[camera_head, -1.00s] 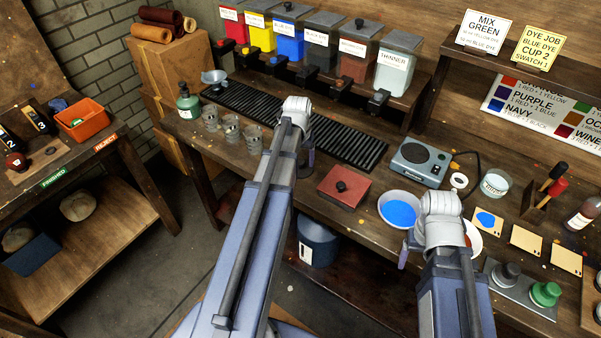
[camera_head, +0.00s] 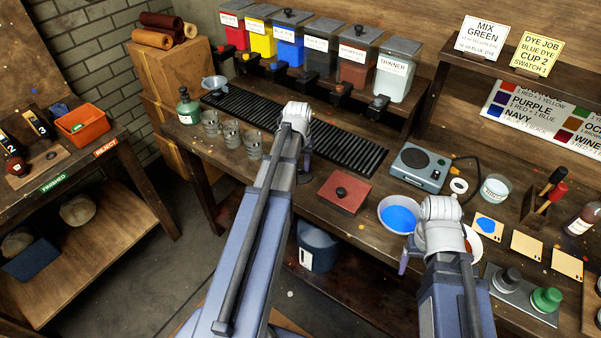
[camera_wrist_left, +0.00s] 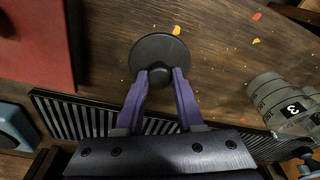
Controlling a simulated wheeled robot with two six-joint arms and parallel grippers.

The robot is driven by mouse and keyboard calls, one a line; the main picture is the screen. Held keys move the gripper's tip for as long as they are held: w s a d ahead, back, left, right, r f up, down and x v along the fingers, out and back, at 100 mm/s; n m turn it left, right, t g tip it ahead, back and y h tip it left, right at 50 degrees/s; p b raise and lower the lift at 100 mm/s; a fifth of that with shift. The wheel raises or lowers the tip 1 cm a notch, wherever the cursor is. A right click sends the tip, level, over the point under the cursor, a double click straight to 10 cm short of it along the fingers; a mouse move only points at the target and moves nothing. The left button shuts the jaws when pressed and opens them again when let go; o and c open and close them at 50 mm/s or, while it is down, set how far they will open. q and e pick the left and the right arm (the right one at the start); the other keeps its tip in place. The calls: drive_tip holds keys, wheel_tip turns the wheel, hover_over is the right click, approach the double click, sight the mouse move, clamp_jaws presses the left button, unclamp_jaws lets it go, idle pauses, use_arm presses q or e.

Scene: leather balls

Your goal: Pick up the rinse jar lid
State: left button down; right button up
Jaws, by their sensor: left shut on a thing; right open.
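The lid is a dark round disc (camera_wrist_left: 159,52) with a small central knob, in the left wrist view. My left gripper (camera_wrist_left: 159,73) has its purple fingers closed on that knob; I cannot tell whether the disc touches the bench below.
A bowl with blue dye (camera_head: 386,205) and a grey-blue device (camera_head: 414,172) are to the right.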

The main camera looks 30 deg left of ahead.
sight(301, 167)
use_arm(q)
wheel_tip(301, 167, up, 10)
drive_tip(key=p, duration=1)
